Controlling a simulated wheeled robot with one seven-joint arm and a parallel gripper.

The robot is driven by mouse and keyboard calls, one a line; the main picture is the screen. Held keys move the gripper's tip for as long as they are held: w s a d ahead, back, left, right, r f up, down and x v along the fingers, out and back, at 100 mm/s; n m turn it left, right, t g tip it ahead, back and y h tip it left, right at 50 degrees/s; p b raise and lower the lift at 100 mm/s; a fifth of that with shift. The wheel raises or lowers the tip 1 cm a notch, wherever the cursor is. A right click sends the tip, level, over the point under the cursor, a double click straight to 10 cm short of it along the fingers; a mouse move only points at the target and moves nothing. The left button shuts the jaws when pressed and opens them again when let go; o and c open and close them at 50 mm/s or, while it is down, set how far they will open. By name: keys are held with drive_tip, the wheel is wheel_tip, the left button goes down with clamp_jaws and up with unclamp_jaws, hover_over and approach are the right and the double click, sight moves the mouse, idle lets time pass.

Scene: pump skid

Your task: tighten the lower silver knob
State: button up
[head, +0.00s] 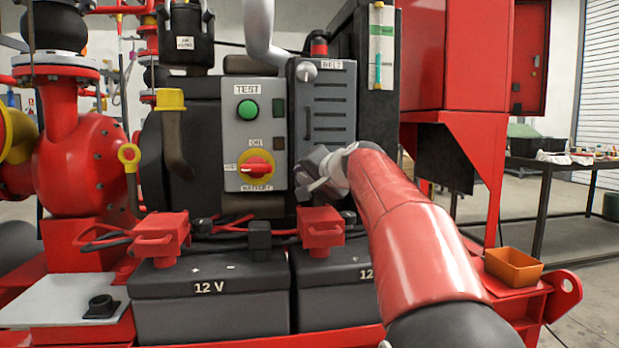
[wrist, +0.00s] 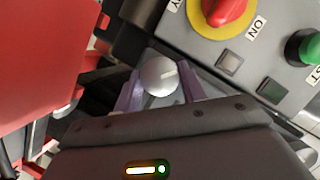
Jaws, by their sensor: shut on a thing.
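The lower silver knob (wrist: 159,76) shows in the wrist view as a round, shiny cap between the two fingers of my gripper (wrist: 158,84). The fingers are shut on it, one on each side. In the head view my gripper (head: 318,166) is at the lower part of the grey belt cover (head: 322,105), and my wrist hides the lower knob there. The upper silver knob (head: 305,71) sits at the top left of the cover, clear of my gripper.
Left of the cover is a grey panel with a green TEST button (head: 248,110) and a red rotary switch (head: 256,167) on a yellow disc. Red battery clamps (head: 321,230) and two 12 V batteries (head: 210,300) stand below. An orange bin (head: 513,266) sits at right.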

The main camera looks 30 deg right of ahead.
idle(0.3)
drive_tip(key=n+h+p, duration=0.1)
drive_tip(key=n, duration=0.1)
drive_tip(key=n+g+h+p, duration=0.1)
drive_tip(key=n+p, duration=0.1)
drive_tip(key=shift+a+r, duration=0.2)
drive_tip(key=n+g+h+p, duration=0.1)
drive_tip(key=n, duration=0.1)
drive_tip(key=shift+a+n+h, duration=0.1)
drive_tip(key=shift+n+h, duration=0.2)
drive_tip(key=shift+w+f+n+h, duration=0.1)
drive_tip(key=shift+f+n+h, duration=0.05)
drive_tip(key=shift+n+h, duration=0.65)
drive_tip(key=n+h+b, duration=0.2)
drive_tip(key=n+b, duration=0.2)
drive_tip(key=shift+a+f+n+h, duration=0.2)
drive_tip(key=shift+f+n+h, duration=0.1)
drive_tip(key=shift+h, duration=0.1)
drive_tip(key=n+h+b, duration=0.1)
drive_tip(key=n+b, duration=0.1)
drive_tip(key=b, duration=0.1)
drive_tip(key=shift+n, duration=0.3)
drive_tip(key=shift+n+h+b, duration=0.8)
drive_tip(key=shift+n+b, duration=0.3)
drive_tip(key=shift+r, duration=0.1)
